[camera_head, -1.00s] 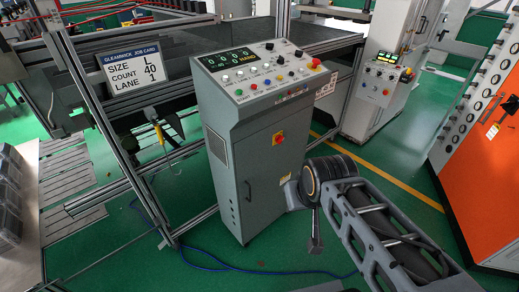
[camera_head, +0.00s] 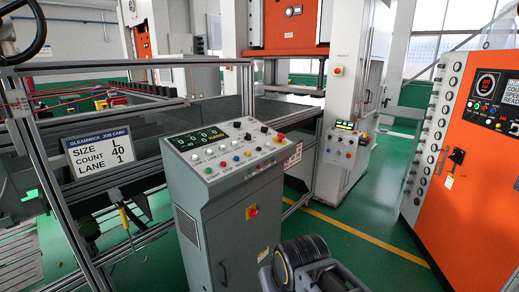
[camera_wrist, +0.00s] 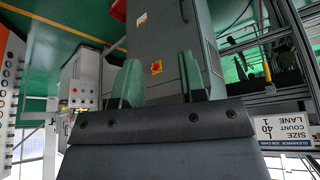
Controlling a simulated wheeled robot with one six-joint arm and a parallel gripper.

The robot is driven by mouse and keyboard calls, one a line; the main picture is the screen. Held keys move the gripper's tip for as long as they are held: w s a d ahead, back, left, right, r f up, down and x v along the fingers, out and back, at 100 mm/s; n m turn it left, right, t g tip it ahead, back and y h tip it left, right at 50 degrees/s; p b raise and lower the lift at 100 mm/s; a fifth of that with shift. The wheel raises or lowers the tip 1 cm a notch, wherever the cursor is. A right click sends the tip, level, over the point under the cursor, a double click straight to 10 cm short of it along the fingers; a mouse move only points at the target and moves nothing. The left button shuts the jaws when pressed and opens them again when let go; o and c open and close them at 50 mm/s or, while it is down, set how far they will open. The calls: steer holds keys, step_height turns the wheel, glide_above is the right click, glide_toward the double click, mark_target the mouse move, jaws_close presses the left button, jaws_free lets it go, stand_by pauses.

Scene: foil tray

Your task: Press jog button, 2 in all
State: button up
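The grey control console (camera_head: 228,215) stands left of centre, with a sloped panel (camera_head: 232,152) on top. The panel carries several small coloured buttons, black knobs and a red mushroom button (camera_head: 281,137). Labels are too small to read, so I cannot tell which is the jog button. Its display (camera_head: 197,137) shows zeros, 40 and what looks like MANU. My gripper (camera_wrist: 160,80) is open and empty in the wrist view, its two greenish fingers apart before the console's cabinet (camera_wrist: 163,45), which appears upside down. In the head view only part of my arm shows, at the bottom.
A job card (camera_head: 99,151) reads SIZE L, COUNT 40, LANE 1, on the metal frame left of the console. A white machine post (camera_head: 345,110) with a small control box stands behind right. An orange cabinet (camera_head: 480,150) is at far right. Green floor lies between them.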

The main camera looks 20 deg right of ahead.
jaws_close()
stand_by(1.5)
